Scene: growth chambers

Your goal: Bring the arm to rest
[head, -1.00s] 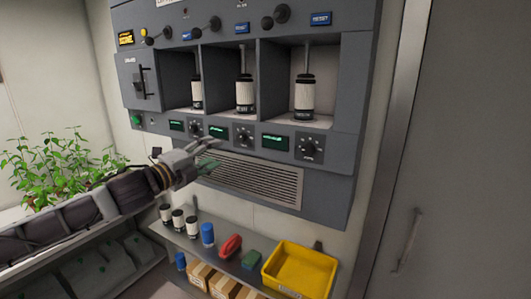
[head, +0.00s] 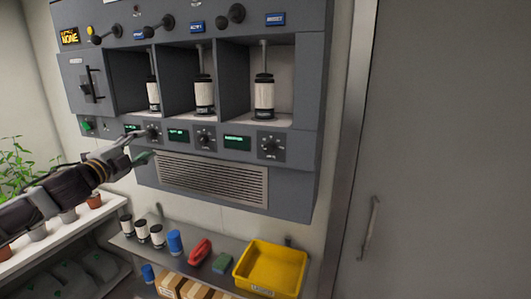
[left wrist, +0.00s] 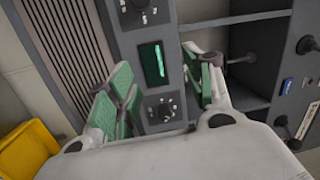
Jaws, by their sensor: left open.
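My left gripper (head: 138,149) is in front of the grey wall cabinet (head: 325,75), just below its row of dials and green displays. In the left wrist view its two green-padded fingers (left wrist: 165,85) are spread apart with nothing between them. Behind them show a green display (left wrist: 152,63) and a black dial (left wrist: 162,110); I cannot tell whether the fingers touch the panel. My left arm (head: 55,195) reaches in from the left in the head view. My right gripper does not show.
Three white canisters with black lids, one at right (head: 264,97), stand in the cabinet's bays. Below, a shelf (head: 205,278) holds canisters, a blue cylinder (head: 175,242), a red object (head: 199,251) and a yellow bin (head: 243,266). Green plants (head: 14,160) stand left. A grey door (head: 440,150) is at right.

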